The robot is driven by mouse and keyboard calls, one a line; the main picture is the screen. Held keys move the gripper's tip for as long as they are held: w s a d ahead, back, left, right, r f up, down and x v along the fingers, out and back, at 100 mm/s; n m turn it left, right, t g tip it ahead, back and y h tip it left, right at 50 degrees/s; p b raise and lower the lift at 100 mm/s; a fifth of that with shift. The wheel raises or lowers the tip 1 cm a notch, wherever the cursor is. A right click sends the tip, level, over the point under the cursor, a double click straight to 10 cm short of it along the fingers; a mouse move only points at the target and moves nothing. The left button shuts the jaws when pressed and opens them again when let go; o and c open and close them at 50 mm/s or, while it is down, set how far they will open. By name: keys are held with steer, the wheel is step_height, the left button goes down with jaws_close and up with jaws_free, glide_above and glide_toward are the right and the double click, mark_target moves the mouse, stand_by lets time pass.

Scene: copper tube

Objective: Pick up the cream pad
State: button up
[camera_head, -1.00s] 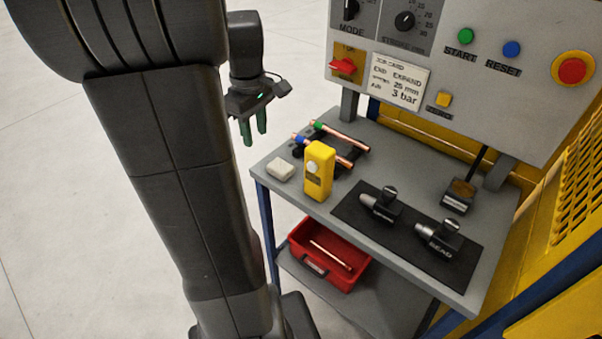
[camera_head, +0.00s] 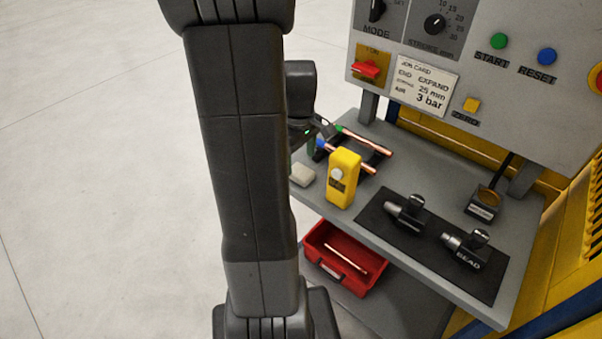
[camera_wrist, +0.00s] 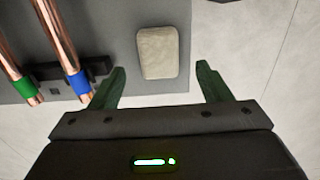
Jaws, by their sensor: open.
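The cream pad (camera_head: 302,176) is a small rounded block lying flat on the grey table at its left corner, partly hidden by my arm in the head view. In the wrist view the cream pad (camera_wrist: 157,52) lies ahead of my gripper (camera_wrist: 160,82), roughly centred between the two green fingers and apart from them. The fingers are spread open and empty. In the head view my gripper (camera_head: 308,140) is mostly hidden behind my arm, near the table's left edge.
A yellow block-shaped device (camera_head: 344,180) stands just right of the pad. Copper tubes with green and blue bands (camera_head: 365,141) lie on a black rack (camera_head: 375,157) behind it. A black mat (camera_head: 432,240) holds two tools. A red bin (camera_head: 345,259) sits on the shelf below.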

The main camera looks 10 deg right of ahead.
mark_target(299, 170)
steer(key=shift+w+f, duration=0.1)
steer(key=shift+f, duration=1.6)
steer(key=c, duration=1.1)
steer(key=shift+o, duration=0.2)
step_height(299, 170, up, 10)
